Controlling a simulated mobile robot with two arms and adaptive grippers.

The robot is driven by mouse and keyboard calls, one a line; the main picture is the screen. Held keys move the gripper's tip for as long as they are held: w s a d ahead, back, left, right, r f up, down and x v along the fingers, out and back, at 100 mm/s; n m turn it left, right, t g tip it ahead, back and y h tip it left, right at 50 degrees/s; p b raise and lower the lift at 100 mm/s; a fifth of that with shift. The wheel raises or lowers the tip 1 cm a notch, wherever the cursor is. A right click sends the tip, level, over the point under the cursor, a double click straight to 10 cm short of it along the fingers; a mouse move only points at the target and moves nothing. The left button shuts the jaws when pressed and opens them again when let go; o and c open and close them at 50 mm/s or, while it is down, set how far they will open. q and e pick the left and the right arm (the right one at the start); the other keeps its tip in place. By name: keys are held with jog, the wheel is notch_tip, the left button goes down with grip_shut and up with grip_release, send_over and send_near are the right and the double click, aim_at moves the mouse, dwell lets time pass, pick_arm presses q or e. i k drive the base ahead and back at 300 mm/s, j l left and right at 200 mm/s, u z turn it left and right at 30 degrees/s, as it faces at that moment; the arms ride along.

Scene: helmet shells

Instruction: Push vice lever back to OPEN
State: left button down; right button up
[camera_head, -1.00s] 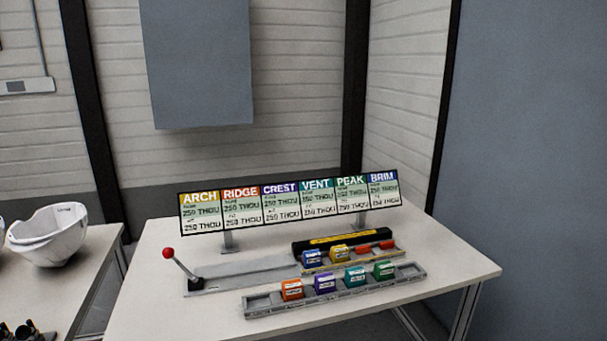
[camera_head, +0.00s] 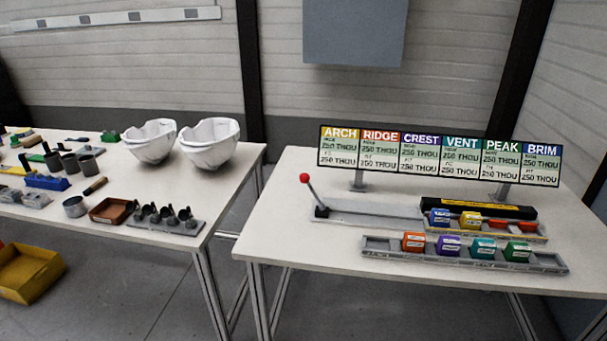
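The vice lever (camera_head: 311,193) stands at the left end of a flat grey vice base (camera_head: 375,211) on the right table. It has a red ball knob (camera_head: 305,178) and a dark pivot block (camera_head: 321,211). The lever leans up and to the left. No OPEN mark can be read near it. Neither of my grippers is in view.
The right table (camera_head: 300,240) also bears a sign board (camera_head: 440,155), a black bar (camera_head: 475,207) and a tray of coloured blocks (camera_head: 465,254). The left table (camera_head: 110,180) holds two white helmet shells (camera_head: 209,144) and tools. A yellow bin (camera_head: 30,275) is on the floor.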

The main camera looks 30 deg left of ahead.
aim_at(305, 178)
jog(key=j, duration=0.7)
jog(key=k+j, duration=0.1)
jog(key=j, duration=0.55)
